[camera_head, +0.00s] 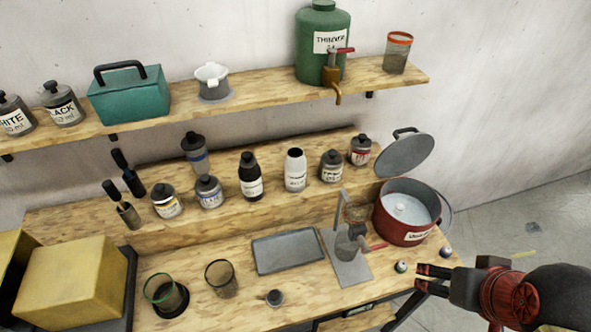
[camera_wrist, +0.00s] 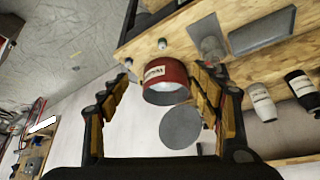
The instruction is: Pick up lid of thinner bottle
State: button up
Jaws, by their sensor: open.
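A green container (camera_head: 312,45) labelled THINNER stands on the upper shelf, with a brass tap and red handle low on its front. Its top is at the upper picture edge.
A red pot (camera_head: 398,218) stands at the bench's right end, its grey lid (camera_head: 405,155) raised behind it. A metal stand (camera_head: 350,265), a grey tray (camera_head: 288,251) and two glasses (camera_head: 222,280) are on the bench. Several jars line the ledge. Floor is free at right.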

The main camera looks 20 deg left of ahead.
aim_at(275, 298)
jog(key=u, duration=0.4)
jog(key=j+u, duration=0.1)
jog(key=u, duration=0.3)
jog(key=i+u, duration=0.1)
jog(key=u, duration=0.65)
jog(key=i+j, duration=0.05)
